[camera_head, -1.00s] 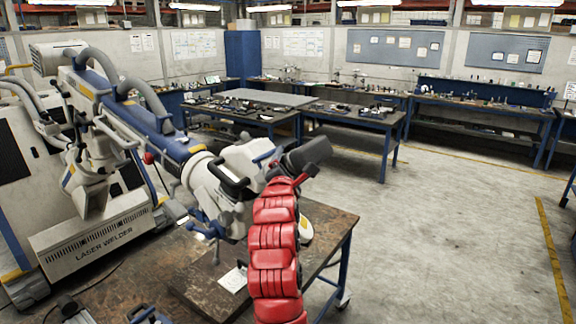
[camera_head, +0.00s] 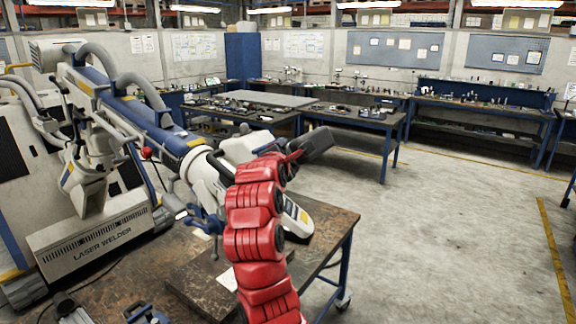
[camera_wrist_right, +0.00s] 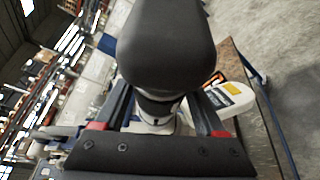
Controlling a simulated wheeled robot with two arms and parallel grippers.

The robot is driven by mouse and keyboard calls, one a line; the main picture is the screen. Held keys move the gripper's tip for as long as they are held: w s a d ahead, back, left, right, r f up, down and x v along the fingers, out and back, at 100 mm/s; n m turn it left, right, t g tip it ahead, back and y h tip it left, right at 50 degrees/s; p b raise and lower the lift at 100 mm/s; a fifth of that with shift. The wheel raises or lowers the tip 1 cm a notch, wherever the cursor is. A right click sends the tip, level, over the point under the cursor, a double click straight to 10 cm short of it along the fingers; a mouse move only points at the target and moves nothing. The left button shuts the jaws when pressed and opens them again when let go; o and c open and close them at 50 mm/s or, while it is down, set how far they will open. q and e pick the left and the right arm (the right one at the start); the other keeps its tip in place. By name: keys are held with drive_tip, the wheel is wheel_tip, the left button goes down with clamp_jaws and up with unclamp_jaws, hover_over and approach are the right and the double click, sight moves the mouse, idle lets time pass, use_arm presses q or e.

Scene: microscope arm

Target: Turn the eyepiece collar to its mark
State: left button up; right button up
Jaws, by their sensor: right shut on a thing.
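The microscope's white head (camera_head: 240,149) hangs at the end of its blue and white arm (camera_head: 150,122). Its black eyepiece (camera_head: 317,144) points up and to the right. My right gripper (camera_head: 284,158), on the red arm, is at the base of this eyepiece. In the right wrist view, the rounded eyepiece (camera_wrist_right: 165,45) fills the top middle. The narrower dark collar (camera_wrist_right: 158,108) below it sits between my two fingers, which are shut on it. The eyepiece hides part of the collar, and I cannot make out a mark. My left gripper is not in view.
The brown workbench (camera_head: 325,228) stands under the microscope head. The laser welder cabinet (camera_head: 90,240) is at the left. Tables with small parts (camera_head: 355,118) stand further back. The concrete floor (camera_head: 440,220) to the right is clear.

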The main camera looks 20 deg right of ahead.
drive_tip(key=m+g+b, duration=0.2)
drive_tip(key=g+b, duration=0.1)
drive_tip(key=shift+f+m, duration=0.2)
drive_tip(key=shift+m, duration=0.1)
drive_tip(key=shift+g+b, duration=0.3)
drive_tip(key=shift+g, duration=0.1)
drive_tip(key=shift+r+m+g, duration=0.1)
drive_tip(key=shift+m+g, duration=0.3)
drive_tip(key=shift+r+m+g+p, duration=0.2)
drive_tip(key=shift+m+g+p, duration=0.3)
drive_tip(key=shift+p, duration=0.1)
drive_tip(key=shift+f+g+y+p, duration=0.15)
drive_tip(key=shift+g+y+p, duration=0.15)
drive_tip(key=shift+p, duration=0.05)
drive_tip(key=o, duration=1.3)
